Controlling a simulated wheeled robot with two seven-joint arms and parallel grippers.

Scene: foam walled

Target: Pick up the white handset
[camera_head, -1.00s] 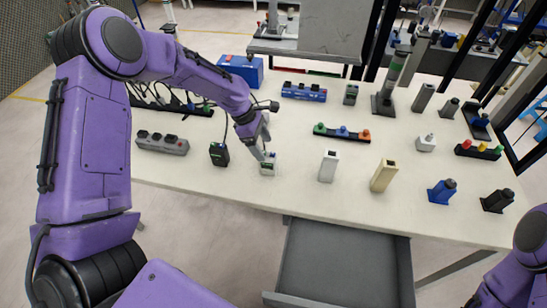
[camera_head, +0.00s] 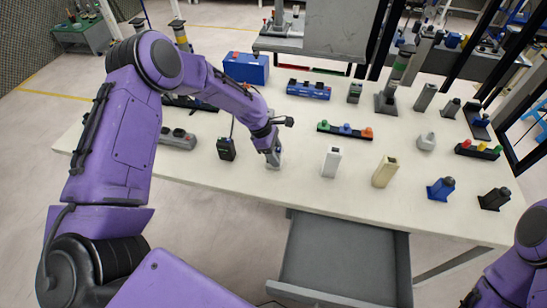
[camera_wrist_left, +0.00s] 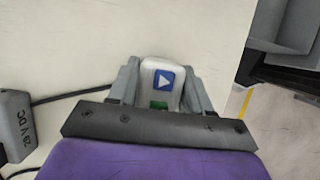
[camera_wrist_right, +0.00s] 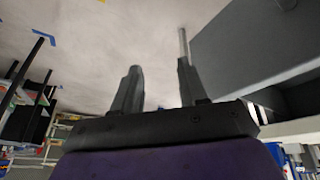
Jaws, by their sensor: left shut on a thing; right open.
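The white handset (camera_wrist_left: 163,76), with a blue play-marked button and a green button, sits between the fingers of my left gripper (camera_wrist_left: 163,88). The gripper is shut on it. In the head view the left gripper (camera_head: 272,158) points down near the table's front edge and hides most of the handset. I cannot tell whether the handset touches the table. My right gripper (camera_wrist_right: 158,85) is open and empty in the right wrist view, with floor beyond it.
The white table (camera_head: 225,182) carries a black box (camera_head: 226,149) left of the left gripper. A white block (camera_head: 331,162) and a cream block (camera_head: 385,172) stand to its right. A grey open drawer (camera_head: 345,262) juts out in front. Several button strips and fixtures stand farther back.

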